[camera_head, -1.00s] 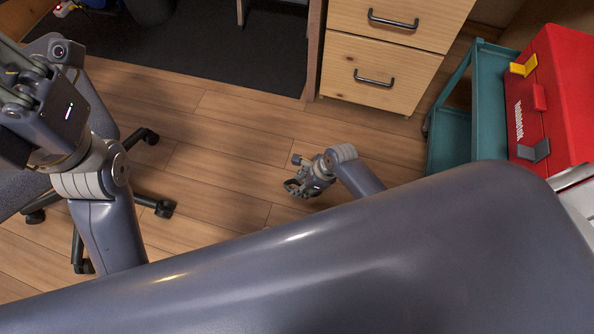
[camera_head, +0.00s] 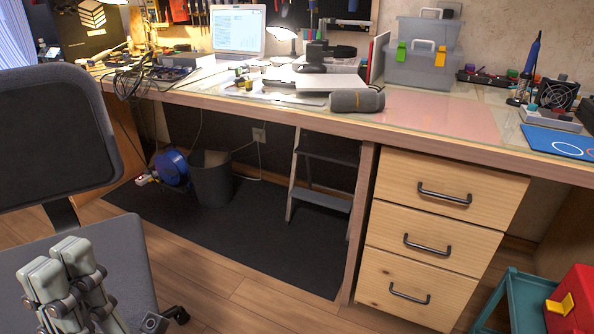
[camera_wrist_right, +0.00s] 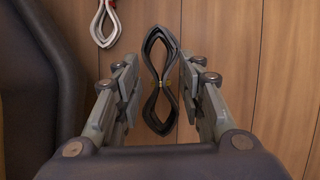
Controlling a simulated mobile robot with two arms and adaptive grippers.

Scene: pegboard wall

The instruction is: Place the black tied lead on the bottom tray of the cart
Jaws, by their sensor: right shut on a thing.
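The black tied lead (camera_wrist_right: 158,45) is a dark loop pinched in the middle, seen in the right wrist view between the fingers of my right gripper (camera_wrist_right: 162,92). The right gripper is not in the head view. My left gripper (camera_head: 68,272) is at the lower left of the head view, its two fingers close together with nothing between them. The teal cart (camera_head: 528,290) shows only in part at the lower right; its bottom tray cannot be made out.
A red toolbox (camera_head: 578,302) stands on the cart. Wooden drawers (camera_head: 445,235) are left of the cart. An office chair (camera_head: 60,140) stands at the left before the cluttered desk (camera_head: 440,130). A pale tied lead (camera_wrist_right: 103,22) lies at the top of the right wrist view.

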